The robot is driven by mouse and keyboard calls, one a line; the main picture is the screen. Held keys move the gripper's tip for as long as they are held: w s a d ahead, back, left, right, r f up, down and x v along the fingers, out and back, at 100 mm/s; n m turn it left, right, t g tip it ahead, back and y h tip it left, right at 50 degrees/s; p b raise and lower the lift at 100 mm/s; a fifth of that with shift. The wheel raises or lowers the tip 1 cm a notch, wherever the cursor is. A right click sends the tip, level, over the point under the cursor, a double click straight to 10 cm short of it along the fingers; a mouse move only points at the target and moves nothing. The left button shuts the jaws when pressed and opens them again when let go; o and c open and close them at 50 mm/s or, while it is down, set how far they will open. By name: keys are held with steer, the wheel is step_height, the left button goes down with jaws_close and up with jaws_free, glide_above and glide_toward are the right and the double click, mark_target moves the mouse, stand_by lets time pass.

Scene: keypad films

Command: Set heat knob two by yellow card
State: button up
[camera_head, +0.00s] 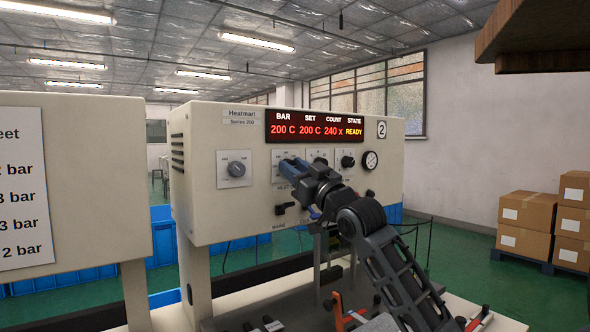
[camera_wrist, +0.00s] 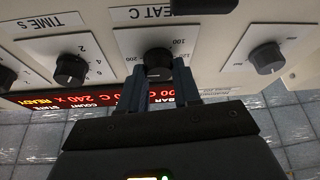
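The heat knob is a dark round knob (camera_wrist: 158,62) on a white dial plate marked "HEAT C", with 100, 120 and 200 readable in the wrist view. My gripper (camera_wrist: 159,78) has one finger on each side of it, with the fingertips seeming to touch its sides. In the head view my gripper (camera_head: 284,168) reaches the panel and hides this knob. The machine (camera_head: 205,130) bears a "2" plate (camera_head: 381,130). Its red display (camera_head: 314,127) reads BAR 200 C, SET 200 C, COUNT 240 x, STATE READY. I see no yellow card.
A partly cut-off white sheet (camera_head: 20,190) hangs on the left machine.

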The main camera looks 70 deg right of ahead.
jaws_close()
steer(key=shift+f+n+b, duration=0.2)
steer(key=shift+n+b, duration=0.2)
steer(key=shift+b, duration=0.45)
steer(key=n+g+y+b, duration=0.1)
steer(key=n+y+b, duration=0.1)
steer(key=n+b, duration=0.3)
steer(key=n+y+b, duration=0.3)
steer(key=n+b, duration=0.2)
steer(key=n, duration=0.3)
steer(key=n+g+y+b, duration=0.1)
steer(key=n+y+b, duration=0.1)
steer(key=n+b, duration=0.3)
steer(key=shift+d+r+n+g+y, duration=0.15)
steer(key=shift+r+n+g+y, duration=0.2)
steer(key=shift+n, duration=0.75)
